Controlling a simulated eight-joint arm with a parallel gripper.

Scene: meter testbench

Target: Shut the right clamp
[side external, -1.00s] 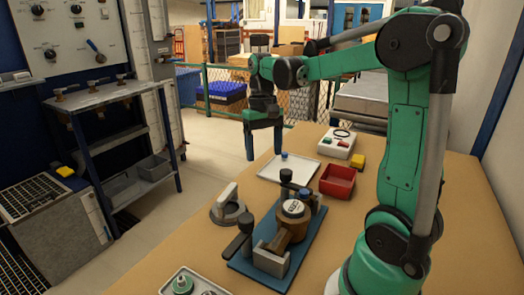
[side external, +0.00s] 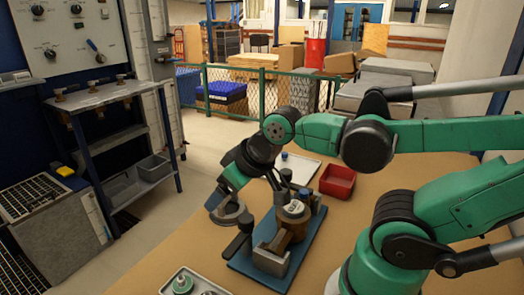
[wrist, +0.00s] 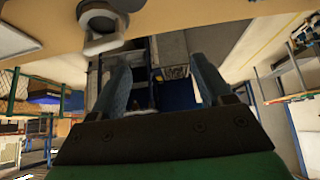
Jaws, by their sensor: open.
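The brass-coloured meter (side external: 293,222) sits on a blue base plate (side external: 303,250) on the bench. A clamp with a black-knobbed lever (side external: 246,222) and a grey block (side external: 270,262) is at the plate's near end. The clamp at the far end is partly hidden by my wrist and the meter; I cannot tell its lever's position. My gripper (side external: 214,202) points down and left, above and beside the grey ring-shaped piece (side external: 230,216), left of the plate. In the wrist view my gripper (wrist: 160,65) has its fingers wide apart with nothing between them.
A red bin (side external: 338,181) and a white tray (side external: 301,170) stand behind the plate. A tray with round parts (side external: 184,284) lies at the bench's front edge. The grey piece also shows in the wrist view (wrist: 101,22).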

